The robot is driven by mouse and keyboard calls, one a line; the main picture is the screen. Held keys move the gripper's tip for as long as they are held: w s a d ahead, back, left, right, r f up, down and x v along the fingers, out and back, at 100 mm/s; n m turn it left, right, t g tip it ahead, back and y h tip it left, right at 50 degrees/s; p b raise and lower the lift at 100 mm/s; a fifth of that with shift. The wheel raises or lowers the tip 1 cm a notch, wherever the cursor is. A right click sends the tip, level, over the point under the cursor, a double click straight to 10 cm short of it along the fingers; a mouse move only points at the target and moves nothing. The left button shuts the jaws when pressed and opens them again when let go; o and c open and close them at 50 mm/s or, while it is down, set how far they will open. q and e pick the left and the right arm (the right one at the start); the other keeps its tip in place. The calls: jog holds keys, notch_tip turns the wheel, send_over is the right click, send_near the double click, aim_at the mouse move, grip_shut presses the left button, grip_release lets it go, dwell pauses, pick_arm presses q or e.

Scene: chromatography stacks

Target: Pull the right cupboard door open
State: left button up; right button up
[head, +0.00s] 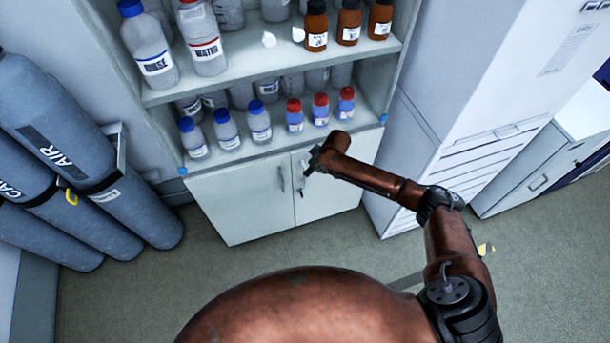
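The right cupboard door (335,190) is a pale panel under the shelves. It looks shut, in line with the left cupboard door (240,205). The left door's handle (281,179) is a thin upright bar near the middle seam. My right gripper (308,166) is at the upper left part of the right door, by that door's handle (301,186), which is partly hidden. The gripper is small and dark here, and I cannot tell whether its fingers are open or closed on the handle. My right forearm covers part of the door. My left gripper is not in view.
Open shelves above the cupboard hold blue-capped bottles (226,130), red-capped bottles (320,110) and brown bottles (348,24). Gas cylinders (70,130) stand at the left. A white tall cabinet (470,75) stands at the right. The floor (270,252) before the doors is clear.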

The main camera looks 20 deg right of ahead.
jog(key=b+x, duration=0.2)
jog(key=x, duration=0.5)
jog(key=shift+w+a+f, duration=0.1)
jog(key=shift+w+f, duration=0.05)
jog(key=shift+f, duration=0.1)
jog(key=shift+c, duration=0.3)
grip_shut()
